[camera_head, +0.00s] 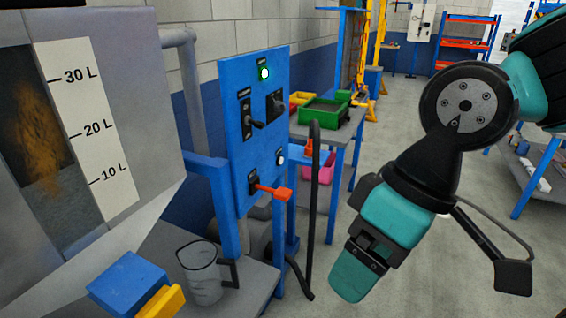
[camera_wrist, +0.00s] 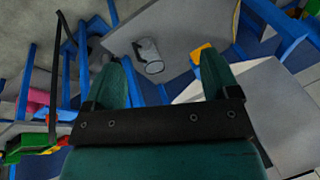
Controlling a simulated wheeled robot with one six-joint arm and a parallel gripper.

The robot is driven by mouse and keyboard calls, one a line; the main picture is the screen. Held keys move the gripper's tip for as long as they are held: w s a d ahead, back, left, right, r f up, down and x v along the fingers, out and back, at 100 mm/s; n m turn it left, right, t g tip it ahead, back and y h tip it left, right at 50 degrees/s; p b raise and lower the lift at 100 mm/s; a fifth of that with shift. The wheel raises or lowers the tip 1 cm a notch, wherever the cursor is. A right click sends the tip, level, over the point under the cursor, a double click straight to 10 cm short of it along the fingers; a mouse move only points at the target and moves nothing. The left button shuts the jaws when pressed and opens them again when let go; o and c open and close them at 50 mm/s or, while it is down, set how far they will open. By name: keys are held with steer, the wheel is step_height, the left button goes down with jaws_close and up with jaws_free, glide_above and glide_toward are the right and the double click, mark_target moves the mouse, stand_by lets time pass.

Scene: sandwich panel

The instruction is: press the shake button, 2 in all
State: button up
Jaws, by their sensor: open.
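The blue control panel (camera_head: 235,88) stands upright left of centre in the head view. It carries a green-ringed lit button (camera_head: 264,73) at the top, two black switches (camera_head: 248,112), a small white round button (camera_head: 280,155) low on the right and a red-handled lever (camera_head: 270,190) at the bottom. The labels are too small to read, so I cannot tell which is the shake button. My gripper (camera_head: 354,265) hangs to the right of the panel, apart from it, pointing down. In the wrist view my gripper (camera_wrist: 161,68) is open and empty, its two fingers spread.
A grey tank with a litre scale (camera_head: 88,125) stands at the left. A clear jug (camera_head: 203,275) sits on a grey table below, near a blue and yellow block (camera_head: 128,284). A black hose (camera_head: 313,200) rises between panel and gripper. Bins (camera_head: 325,112) stand behind.

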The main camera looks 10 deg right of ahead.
jaws_close()
stand_by(1.5)
